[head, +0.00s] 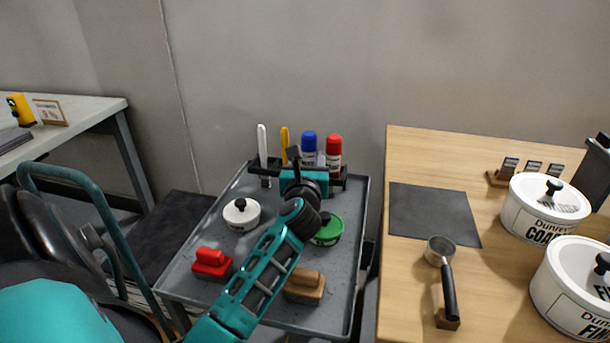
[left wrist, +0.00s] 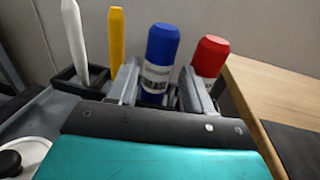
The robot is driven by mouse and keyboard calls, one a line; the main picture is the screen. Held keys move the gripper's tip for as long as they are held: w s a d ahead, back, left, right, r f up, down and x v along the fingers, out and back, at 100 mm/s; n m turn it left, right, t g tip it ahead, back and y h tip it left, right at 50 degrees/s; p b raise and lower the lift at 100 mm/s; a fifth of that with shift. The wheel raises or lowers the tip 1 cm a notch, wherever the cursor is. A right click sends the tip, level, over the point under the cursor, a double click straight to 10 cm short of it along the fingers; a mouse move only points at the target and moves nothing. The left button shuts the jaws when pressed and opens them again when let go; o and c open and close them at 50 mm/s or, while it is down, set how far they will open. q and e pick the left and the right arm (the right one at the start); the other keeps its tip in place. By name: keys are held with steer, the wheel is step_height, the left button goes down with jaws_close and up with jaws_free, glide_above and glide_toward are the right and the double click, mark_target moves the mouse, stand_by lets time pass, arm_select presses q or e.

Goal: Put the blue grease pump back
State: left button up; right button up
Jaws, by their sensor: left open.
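The blue grease pump (head: 309,141) stands upright at the back of the grey cart, in line with the black rack; the gripper hides its lower part in the head view. In the left wrist view the blue pump (left wrist: 161,48), with a white label, stands between the two fingers. My left gripper (head: 306,163) is open, one finger on each side of the pump, with a gap on at least the right. Whether the left finger touches it, I cannot tell. A red pump (head: 334,150) stands just right of it. My right gripper is out of view.
The rack (head: 260,170) also holds a white and a yellow stick. The cart (head: 190,262) carries a white pot (head: 241,213), a green pot (head: 328,230), a red block (head: 211,262) and a brown block (head: 305,287). A wooden table (head: 420,150) stands right.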

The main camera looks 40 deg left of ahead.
arm_select(q)
steer(key=v, duration=0.9)
steer(key=shift+s+d, duration=0.2)
steer(key=shift+s, duration=0.1)
